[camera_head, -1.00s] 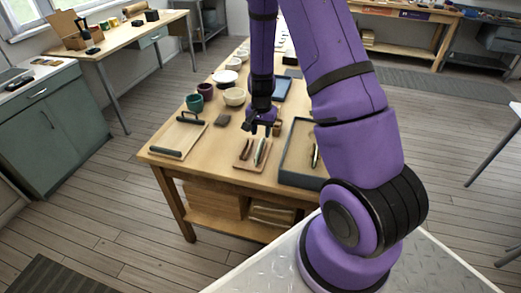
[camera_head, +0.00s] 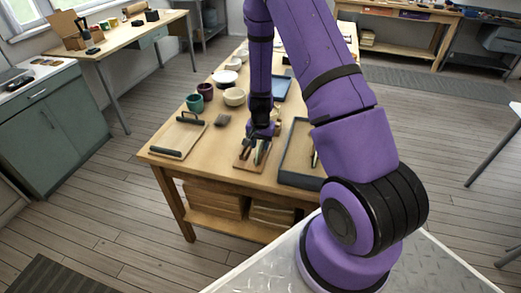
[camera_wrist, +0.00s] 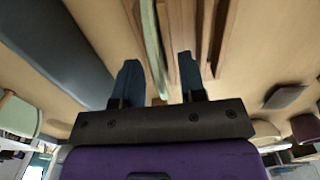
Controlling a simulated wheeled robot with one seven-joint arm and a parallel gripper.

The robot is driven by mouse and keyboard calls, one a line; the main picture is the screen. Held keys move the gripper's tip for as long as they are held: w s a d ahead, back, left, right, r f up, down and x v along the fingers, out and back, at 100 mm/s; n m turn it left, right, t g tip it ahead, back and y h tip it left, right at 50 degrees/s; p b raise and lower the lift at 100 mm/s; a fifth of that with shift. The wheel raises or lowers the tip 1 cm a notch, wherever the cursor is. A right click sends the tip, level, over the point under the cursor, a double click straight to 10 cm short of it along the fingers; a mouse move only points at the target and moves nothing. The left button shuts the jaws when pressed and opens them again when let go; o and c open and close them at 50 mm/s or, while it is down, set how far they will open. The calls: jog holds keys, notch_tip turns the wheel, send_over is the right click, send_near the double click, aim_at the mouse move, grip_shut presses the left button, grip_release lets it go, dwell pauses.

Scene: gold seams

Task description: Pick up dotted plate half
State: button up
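A wooden rack (camera_head: 243,166) stands near the front edge of the table and holds upright plate pieces. In the wrist view a pale green plate half (camera_wrist: 153,40) is edge-on, and no dots can be made out on it. My gripper (camera_wrist: 160,75) is open, with its two dark fingers apart. The pale green edge runs down between them, closer to the left finger; I cannot tell if it touches. Brown upright pieces (camera_wrist: 208,35) stand just right of it. In the head view my gripper (camera_head: 260,138) is low over the rack and hides much of it.
A dark grey tray (camera_head: 297,176) lies right of the rack; its dark side also shows in the wrist view (camera_wrist: 60,50). A wooden board with dark handles (camera_head: 178,137) lies to the left. A teal cup (camera_head: 194,102), purple cup (camera_head: 205,91) and pale bowls (camera_head: 234,97) stand behind.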

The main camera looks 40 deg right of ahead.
grip_shut()
jog(key=shift+r, duration=0.1)
